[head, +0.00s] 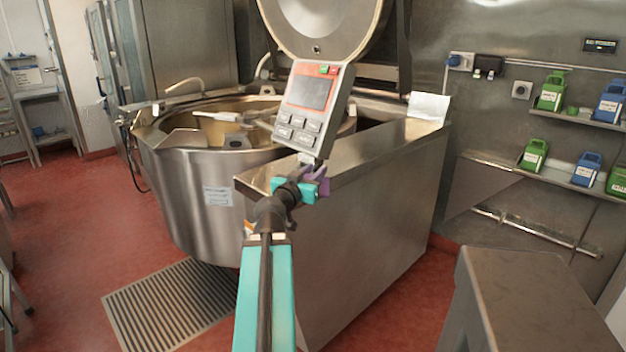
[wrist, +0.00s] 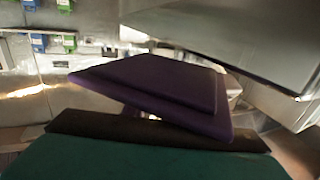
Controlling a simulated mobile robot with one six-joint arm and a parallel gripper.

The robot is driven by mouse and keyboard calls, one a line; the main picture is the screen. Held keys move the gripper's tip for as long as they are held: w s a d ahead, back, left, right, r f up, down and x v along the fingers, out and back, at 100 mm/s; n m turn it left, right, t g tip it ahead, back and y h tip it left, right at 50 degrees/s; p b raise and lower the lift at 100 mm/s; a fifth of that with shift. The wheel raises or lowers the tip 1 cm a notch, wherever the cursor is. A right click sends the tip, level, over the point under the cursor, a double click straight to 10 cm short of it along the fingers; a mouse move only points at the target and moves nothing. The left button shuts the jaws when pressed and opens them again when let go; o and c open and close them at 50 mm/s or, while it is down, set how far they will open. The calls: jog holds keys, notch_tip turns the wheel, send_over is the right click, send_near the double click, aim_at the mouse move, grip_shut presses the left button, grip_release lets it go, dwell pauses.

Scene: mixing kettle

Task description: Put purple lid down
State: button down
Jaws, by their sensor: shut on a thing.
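The purple lid (wrist: 150,85) fills the middle of the wrist view as a flat, dark purple piece with a stepped edge, held tilted in that picture. In the head view only a small purple part (head: 322,183) shows at the end of my arm. My gripper (head: 306,185) is shut on the lid, in front of the near end of the kettle's steel housing (head: 385,147) and just below the control panel (head: 312,108). The gripper hides part of the lid. I cannot tell whether the lid touches the housing.
The large steel kettle (head: 195,185) stands at the left with its round lid (head: 325,25) raised. A steel table (head: 535,300) is at the lower right. Green and blue containers (head: 585,168) stand on wall shelves at the right. A floor grate (head: 170,305) lies at the lower left.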

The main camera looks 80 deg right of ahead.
jog(key=shift+s+a+f+b, duration=0.15)
jog(key=shift+s+a+b, duration=0.5)
jog(key=shift+b, duration=1.65)
jog(key=shift+s+a+f+b, duration=0.1)
jog(key=shift+s+a+b, duration=0.55)
jog(key=shift+b, duration=1.6)
jog(key=s+a+b, duration=0.6)
jog(key=s+b, duration=0.3)
jog(key=s, duration=0.1)
jog(key=s+a+b, duration=0.6)
jog(key=s+b, duration=0.3)
jog(key=s, duration=0.1)
jog(key=shift+s+a+r+b, duration=0.15)
jog(key=shift+s+r+b, duration=0.1)
jog(key=shift+r+b, duration=0.1)
